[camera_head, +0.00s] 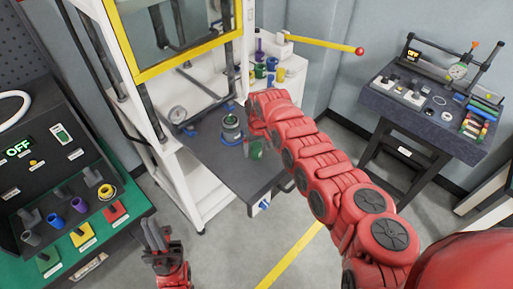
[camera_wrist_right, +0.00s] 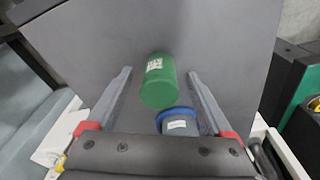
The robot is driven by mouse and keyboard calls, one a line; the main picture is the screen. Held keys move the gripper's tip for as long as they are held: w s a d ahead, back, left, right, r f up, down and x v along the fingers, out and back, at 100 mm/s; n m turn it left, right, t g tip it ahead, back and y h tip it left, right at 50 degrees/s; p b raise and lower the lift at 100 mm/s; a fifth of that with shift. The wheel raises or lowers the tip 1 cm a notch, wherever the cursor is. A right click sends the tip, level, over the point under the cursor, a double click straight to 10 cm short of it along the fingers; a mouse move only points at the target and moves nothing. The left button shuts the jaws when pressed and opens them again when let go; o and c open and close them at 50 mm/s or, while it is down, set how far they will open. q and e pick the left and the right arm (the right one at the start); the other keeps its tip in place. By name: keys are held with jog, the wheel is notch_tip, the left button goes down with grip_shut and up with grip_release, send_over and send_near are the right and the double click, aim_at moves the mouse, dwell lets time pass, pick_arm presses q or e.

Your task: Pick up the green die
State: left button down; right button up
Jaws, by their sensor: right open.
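The green die (camera_wrist_right: 160,82) is a green cylinder with a white label, on the dark grey work surface in the right wrist view. It also shows in the head view (camera_head: 256,150), partly hidden beside my right arm. My right gripper (camera_wrist_right: 158,75) is open, with one finger on each side of the die and visible gaps to it. In the head view the right fingers are hidden behind the red arm. My left gripper (camera_head: 157,235) is low at the left centre, away from the die; its fingers look close together, and I cannot tell if they are shut.
A grey cylinder with a blue rim (camera_wrist_right: 177,122) stands close to the die, nearer the right gripper's palm. A fixture (camera_head: 231,127) stands on the grey shelf (camera_head: 215,160) of the white press frame. Coloured dies (camera_head: 264,68) stand on a white cabinet behind. A green-topped bench (camera_head: 120,207) is at left.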

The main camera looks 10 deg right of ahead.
jog(key=shift+w, duration=0.1)
grip_shut()
dwell(0.3)
jog(key=shift+r, duration=0.15)
